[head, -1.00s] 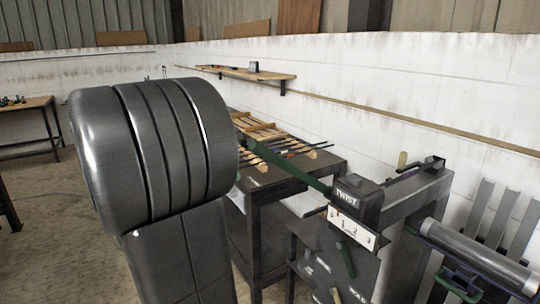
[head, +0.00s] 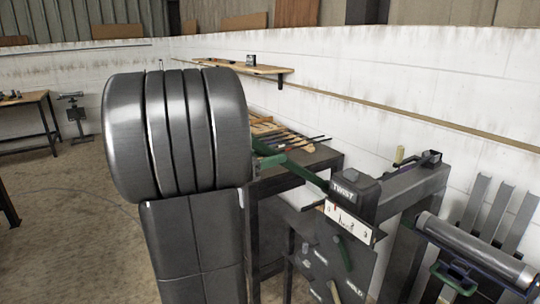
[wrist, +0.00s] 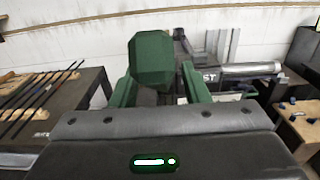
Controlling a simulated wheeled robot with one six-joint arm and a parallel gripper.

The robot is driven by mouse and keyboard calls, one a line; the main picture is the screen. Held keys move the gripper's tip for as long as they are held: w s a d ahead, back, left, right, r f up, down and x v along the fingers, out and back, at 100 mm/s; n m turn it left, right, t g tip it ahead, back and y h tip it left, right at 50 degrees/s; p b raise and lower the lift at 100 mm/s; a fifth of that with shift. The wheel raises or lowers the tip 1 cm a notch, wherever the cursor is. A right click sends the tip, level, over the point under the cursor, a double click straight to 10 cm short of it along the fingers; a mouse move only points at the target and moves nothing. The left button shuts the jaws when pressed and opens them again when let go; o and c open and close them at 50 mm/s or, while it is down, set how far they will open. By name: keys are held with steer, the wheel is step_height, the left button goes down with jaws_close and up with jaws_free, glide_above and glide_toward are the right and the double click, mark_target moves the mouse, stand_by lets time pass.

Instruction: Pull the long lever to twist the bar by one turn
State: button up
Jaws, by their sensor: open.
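The twist machine (head: 352,196), a dark box lettered TWIST on a dark frame, stands right of centre in the head view. Its long green lever (head: 310,177) slants up to the left from the box, and its far end goes behind my arm. A white numbered plate (head: 348,222) is on the machine's front; its reading is too small to tell. In the wrist view a faceted dark green block (wrist: 151,60), seemingly the lever's end, shows between the green fingers of my gripper (wrist: 160,80). The gripper is open; I cannot tell whether either finger touches the block.
A dark workbench (head: 322,158) with bars on wooden racks stands behind the lever. A grey roller (head: 475,248) with a green frame is at the right. A shelf (head: 248,68) hangs on the white wall. Open floor (head: 70,220) lies at the left.

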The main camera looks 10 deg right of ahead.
steer(key=shift+d, duration=0.2)
jaws_close()
steer(key=shift+r, duration=0.1)
